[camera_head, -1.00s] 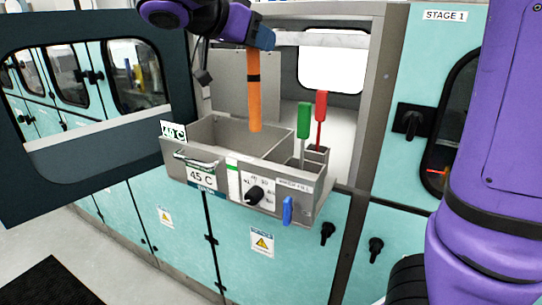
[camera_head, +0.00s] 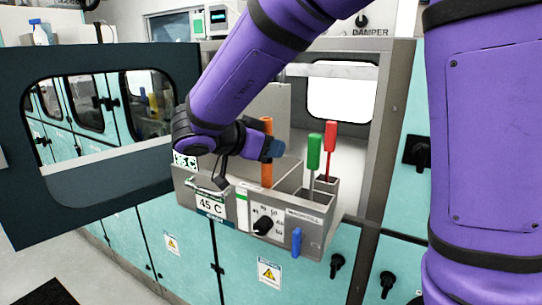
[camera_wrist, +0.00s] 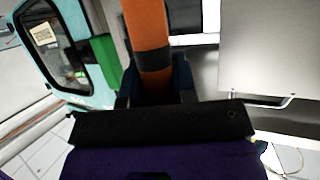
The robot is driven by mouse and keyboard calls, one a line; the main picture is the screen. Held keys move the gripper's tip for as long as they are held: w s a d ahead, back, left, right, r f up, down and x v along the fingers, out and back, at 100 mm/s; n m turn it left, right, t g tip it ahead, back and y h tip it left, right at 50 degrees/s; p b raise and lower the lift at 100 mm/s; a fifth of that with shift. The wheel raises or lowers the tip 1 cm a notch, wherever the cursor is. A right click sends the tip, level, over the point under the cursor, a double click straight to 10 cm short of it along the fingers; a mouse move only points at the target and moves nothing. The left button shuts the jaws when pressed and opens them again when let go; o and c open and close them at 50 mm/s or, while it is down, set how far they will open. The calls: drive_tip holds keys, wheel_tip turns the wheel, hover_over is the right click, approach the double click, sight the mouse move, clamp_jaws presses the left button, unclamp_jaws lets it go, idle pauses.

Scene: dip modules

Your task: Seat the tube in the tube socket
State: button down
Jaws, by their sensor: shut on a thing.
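The orange tube (camera_head: 267,172) stands upright with its lower part inside the grey tank module (camera_head: 288,184). My gripper (camera_head: 268,148) is shut on the tube near its upper part. In the wrist view the orange tube (camera_wrist: 147,30) rises between the fingers of my gripper (camera_wrist: 155,85), with a dark band near the grip. The tube's lower end is hidden behind the tank's front wall, and I cannot see a tube socket or whether the tube touches one.
A green-handled tool (camera_head: 314,152) and a red-handled tool (camera_head: 330,138) stand in small compartments at the tank's right. A black knob (camera_head: 263,226) and a blue lever (camera_head: 296,241) stick out in front. An open windowed door (camera_head: 100,112) is at left.

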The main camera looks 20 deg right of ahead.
wheel_tip(320, 180, down, 3)
drive_tip(key=shift+r, duration=0.1)
drive_tip(key=c, duration=0.9)
unclamp_jaws()
drive_tip(key=shift+r, duration=0.15)
drive_tip(key=v, duration=1.2)
drive_tip(key=shift+w+r, duration=0.1)
drive_tip(key=shift+r, duration=0.05)
